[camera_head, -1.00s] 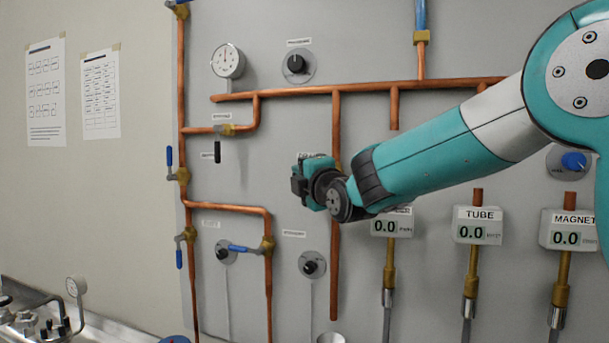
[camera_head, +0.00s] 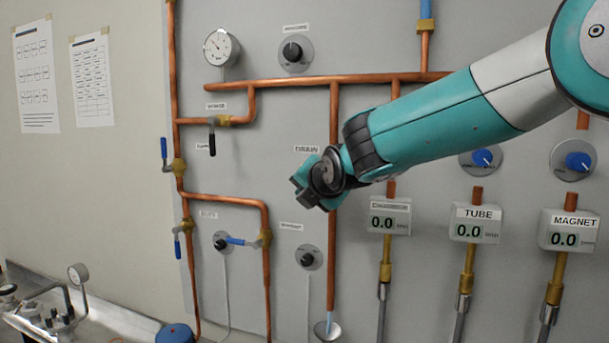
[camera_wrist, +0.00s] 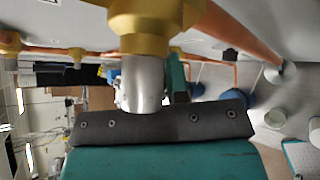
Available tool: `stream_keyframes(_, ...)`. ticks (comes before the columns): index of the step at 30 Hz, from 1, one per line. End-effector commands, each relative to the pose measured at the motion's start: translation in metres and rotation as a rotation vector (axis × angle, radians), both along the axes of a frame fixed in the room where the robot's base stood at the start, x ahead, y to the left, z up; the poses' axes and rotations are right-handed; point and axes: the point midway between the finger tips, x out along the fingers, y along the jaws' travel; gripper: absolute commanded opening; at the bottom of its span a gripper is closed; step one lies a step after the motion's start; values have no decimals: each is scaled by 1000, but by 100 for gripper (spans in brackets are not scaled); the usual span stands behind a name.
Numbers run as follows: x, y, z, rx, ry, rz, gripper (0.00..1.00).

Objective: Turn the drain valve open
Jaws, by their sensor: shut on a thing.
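The drain valve sits on the vertical copper drain pipe (camera_head: 332,262), but my gripper (camera_head: 308,188) and wrist hide it in the head view. In the wrist view its brass body (camera_wrist: 150,28) is close up, with a pale metal handle (camera_wrist: 142,85) coming down from it. My gripper is shut on this handle, with a dark-padded teal finger in front. A pale bluish streak (camera_head: 328,322) shows between the pipe's lower end and the funnel (camera_head: 327,332).
Other blue-handled valves (camera_head: 164,152) and a black-handled valve (camera_head: 212,138) stand to the left on copper pipes. Flow meters (camera_head: 476,226) hang to the right. A pressure gauge (camera_head: 221,47) is above.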

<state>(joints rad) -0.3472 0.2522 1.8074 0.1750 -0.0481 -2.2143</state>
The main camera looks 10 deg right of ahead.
Motion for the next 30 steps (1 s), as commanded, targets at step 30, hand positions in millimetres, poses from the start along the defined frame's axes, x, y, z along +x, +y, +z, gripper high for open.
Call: stream_keyframes(30, -10, -16, -11, -323, 194, -1, 0)
